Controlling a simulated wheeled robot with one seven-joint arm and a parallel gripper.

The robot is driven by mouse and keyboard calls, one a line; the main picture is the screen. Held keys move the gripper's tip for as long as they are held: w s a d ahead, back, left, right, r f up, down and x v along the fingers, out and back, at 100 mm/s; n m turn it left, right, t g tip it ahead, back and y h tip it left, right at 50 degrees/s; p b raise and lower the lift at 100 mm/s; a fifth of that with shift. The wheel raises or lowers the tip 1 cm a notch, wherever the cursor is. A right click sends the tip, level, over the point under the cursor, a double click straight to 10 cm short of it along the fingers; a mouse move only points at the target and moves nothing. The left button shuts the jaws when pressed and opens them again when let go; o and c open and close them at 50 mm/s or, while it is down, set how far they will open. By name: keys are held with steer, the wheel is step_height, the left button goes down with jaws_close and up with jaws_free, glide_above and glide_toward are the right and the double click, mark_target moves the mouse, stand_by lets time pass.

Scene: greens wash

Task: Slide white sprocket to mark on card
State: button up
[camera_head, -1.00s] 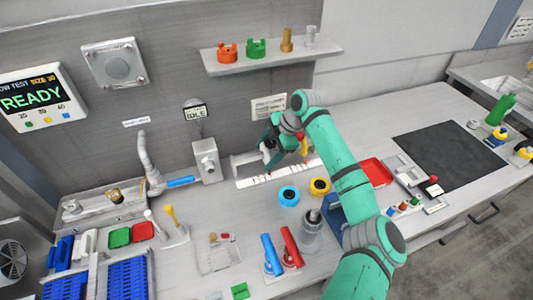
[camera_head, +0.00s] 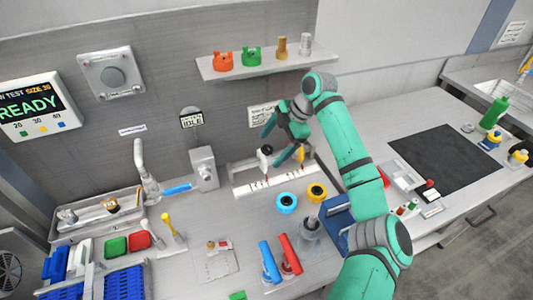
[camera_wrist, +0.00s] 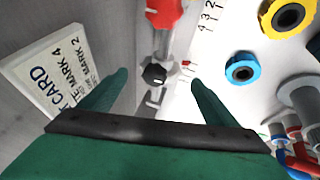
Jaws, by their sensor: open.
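A white scale rail (camera_head: 244,190) lies along the back of the bench. A slider with a white body and dark part (camera_head: 266,151) stands at its left half; I take it as the white sprocket. In the wrist view a black knob (camera_wrist: 154,75) with a pale centre shows between the fingers. The card (camera_wrist: 50,72) reads "MARK 4" and "MARK 2", partly hidden.
A blue ring (camera_head: 287,203) and a yellow ring (camera_head: 316,192) lie in front of the rail. A grey valve-like block (camera_head: 204,168) stands at its left. A shelf (camera_head: 270,68) with several parts is above.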

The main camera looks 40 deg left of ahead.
steer(key=shift+v, duration=1)
steer(key=shift+d+r, duration=0.15)
steer(key=shift+d, duration=0.05)
steer(key=shift+a, duration=0.1)
steer(key=shift+w, duration=0.1)
